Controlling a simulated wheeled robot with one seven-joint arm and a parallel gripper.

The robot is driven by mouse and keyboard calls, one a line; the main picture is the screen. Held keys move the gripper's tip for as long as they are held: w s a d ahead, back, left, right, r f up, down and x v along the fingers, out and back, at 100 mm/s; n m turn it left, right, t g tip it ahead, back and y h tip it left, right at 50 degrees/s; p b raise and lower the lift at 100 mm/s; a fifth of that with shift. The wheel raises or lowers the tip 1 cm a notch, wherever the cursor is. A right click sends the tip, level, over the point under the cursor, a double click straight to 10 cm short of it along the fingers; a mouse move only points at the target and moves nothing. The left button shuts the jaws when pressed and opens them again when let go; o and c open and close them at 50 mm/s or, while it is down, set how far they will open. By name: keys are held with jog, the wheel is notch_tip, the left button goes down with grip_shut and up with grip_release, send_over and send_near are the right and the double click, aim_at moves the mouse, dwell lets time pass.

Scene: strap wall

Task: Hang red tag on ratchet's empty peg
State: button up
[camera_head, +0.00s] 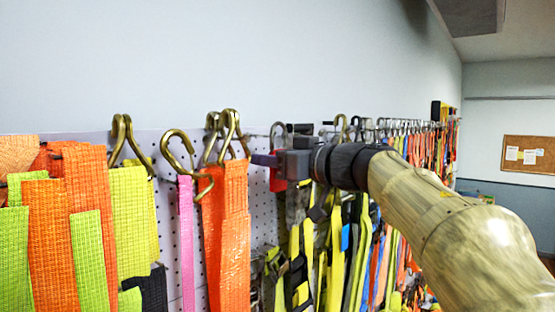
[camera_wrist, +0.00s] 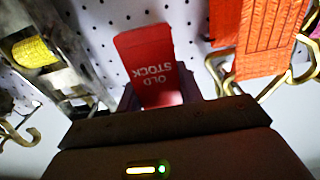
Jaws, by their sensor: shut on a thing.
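My gripper (camera_head: 270,160) is at the pegboard and shut on the red tag (camera_head: 278,181). In the wrist view my gripper (camera_wrist: 164,98) has a finger on each side of the red tag (camera_wrist: 149,58), which reads "OLD STOCK" upside down. The tag lies in front of the perforated board; whether it touches the board or a peg I cannot tell. A metal ratchet (camera_wrist: 72,65) with a roll of yellow webbing (camera_wrist: 32,51) is to its left in the wrist view. No empty peg can be made out clearly; my gripper may hide it.
Orange straps (camera_head: 226,235) with brass hooks (camera_head: 229,128) hang just left of my gripper; they also show at right in the wrist view (camera_wrist: 268,38). A pink strap (camera_head: 186,240) hangs further left. Many straps crowd the board to the right. Bare pegboard (camera_head: 262,212) shows below the tag.

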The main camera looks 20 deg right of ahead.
jog(key=shift+w+a+f, duration=0.4)
jog(key=shift+w+a, duration=0.15)
jog(key=shift+w, duration=0.25)
jog(key=shift+w+a+f, duration=0.4)
jog(key=shift+w+a, duration=0.1)
jog(key=shift+w, duration=0.3)
jog(key=o, duration=1.1)
jog(key=shift+c, duration=0.2)
jog(key=shift+s, duration=0.1)
jog(key=b+v, duration=0.5)
jog(key=v, duration=1.2)
jog(key=shift+b, duration=0.4)
jog(key=shift+d, duration=0.1)
